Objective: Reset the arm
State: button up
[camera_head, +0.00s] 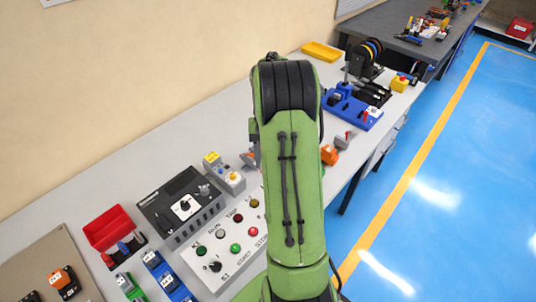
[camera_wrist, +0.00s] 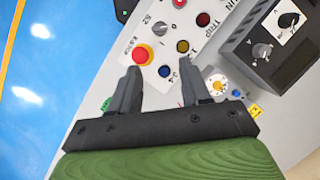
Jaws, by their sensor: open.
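My green arm rises through the middle of the head view and hides part of the bench behind it. My gripper (camera_wrist: 168,90) shows in the wrist view, with two dark fingers apart and nothing between them. It is over the light control panel (camera_wrist: 216,50), which also shows in the head view (camera_head: 208,248). A red emergency stop button (camera_wrist: 143,54) is close to the left finger in the picture. A blue button (camera_wrist: 165,71) shows between the fingers. In the head view the gripper itself is hidden behind my arm.
A dark control unit (camera_head: 180,206) and a red bin (camera_head: 110,228) stand on the bench left of my arm. A blue fixture (camera_head: 352,108) and a yellow tray (camera_head: 321,51) are farther back. The blue floor (camera_head: 440,210) on the right is clear.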

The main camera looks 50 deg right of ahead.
dwell(0.4)
jog(key=a+r+n+t+h, duration=0.2)
jog(key=a+r, duration=0.5)
jog(key=s+a+r+n+t, duration=0.3)
jog(key=s+a, duration=0.3)
jog(key=a, duration=0.1)
jog(key=s+a+r+n+t+h, duration=0.1)
jog(key=s+a+r+n+t, duration=0.1)
jog(key=s+a, duration=0.5)
jog(key=shift+a+r+n+t, duration=0.4)
jog(key=shift+a+n+t, duration=0.3)
jog(key=shift+t, duration=0.2)
